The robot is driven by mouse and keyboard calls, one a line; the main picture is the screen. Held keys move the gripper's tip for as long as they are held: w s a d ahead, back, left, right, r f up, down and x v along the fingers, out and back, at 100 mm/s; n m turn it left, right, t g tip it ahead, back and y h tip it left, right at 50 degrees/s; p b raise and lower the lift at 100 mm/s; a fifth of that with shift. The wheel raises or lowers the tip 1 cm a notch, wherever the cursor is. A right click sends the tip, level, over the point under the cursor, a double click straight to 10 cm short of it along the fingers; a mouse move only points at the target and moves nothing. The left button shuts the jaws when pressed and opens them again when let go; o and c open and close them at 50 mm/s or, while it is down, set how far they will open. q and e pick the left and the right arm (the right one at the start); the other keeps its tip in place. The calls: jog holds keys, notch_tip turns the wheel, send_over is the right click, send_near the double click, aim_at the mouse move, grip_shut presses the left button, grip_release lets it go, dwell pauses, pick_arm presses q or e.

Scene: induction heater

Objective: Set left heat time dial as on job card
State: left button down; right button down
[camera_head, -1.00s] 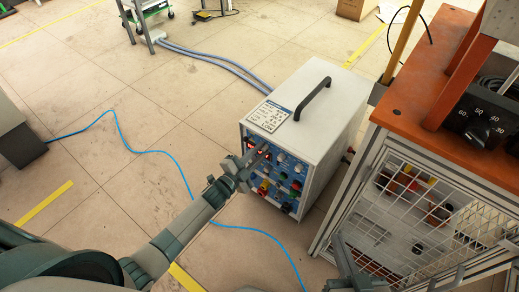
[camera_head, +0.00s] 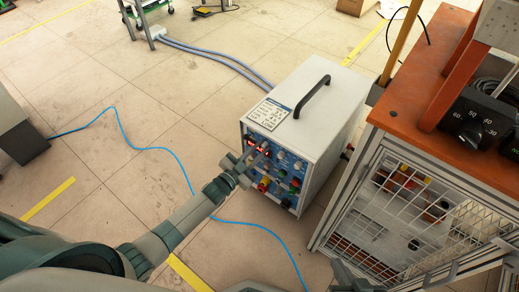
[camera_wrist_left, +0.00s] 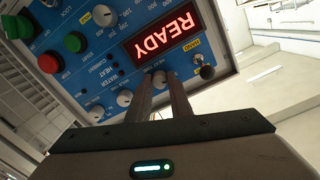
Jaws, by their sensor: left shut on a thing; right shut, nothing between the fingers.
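The white induction heater (camera_head: 310,115) stands on the floor with its blue front panel (camera_head: 276,172) facing me. The job card (camera_head: 270,115) lies on its top; its print is too small to read. My left gripper (camera_head: 262,153) is at the panel's upper left. In the left wrist view the panel appears upside down, and my left gripper (camera_wrist_left: 160,80) is shut on a pale dial (camera_wrist_left: 158,77) just beside the red READY display (camera_wrist_left: 160,37). The fingers partly hide the dial, and its setting is unclear. My right gripper (camera_head: 345,275) is shut and empty at the bottom edge, partly cut off.
More dials (camera_wrist_left: 125,98) lie in the same row, close to the fingers. A toggle switch (camera_wrist_left: 206,71) and green (camera_wrist_left: 75,42) and red (camera_wrist_left: 50,63) buttons are on the panel. The orange-topped bench (camera_head: 440,160) with a wire cage stands right. A blue cable (camera_head: 165,152) crosses the floor.

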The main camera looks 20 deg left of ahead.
pick_arm(q)
jog(key=c, duration=1.6)
grip_release()
jog(key=shift+s, duration=0.15)
